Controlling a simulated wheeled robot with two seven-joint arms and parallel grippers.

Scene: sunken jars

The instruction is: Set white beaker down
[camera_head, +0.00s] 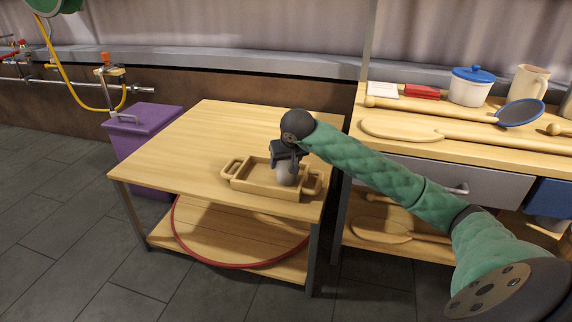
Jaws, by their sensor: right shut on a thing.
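The white beaker (286,173) is in my right gripper (286,158), at the right end of a wooden tray (240,186) with two handles. The beaker looks upright and greyish, and the gripper covers its upper part. I cannot tell whether its base touches the tray floor. The tray sits near the front edge of a light wooden table (190,140). My right arm reaches in from the lower right. My left gripper is not in view.
The table's left and back are clear. A purple bin (145,128) stands behind it at the left. At the right, a counter (420,150) holds a white pot with a blue lid (471,88), a jug (529,83), a blue pan (520,113) and wooden paddles. A red hoop (240,264) lies on the lower shelf.

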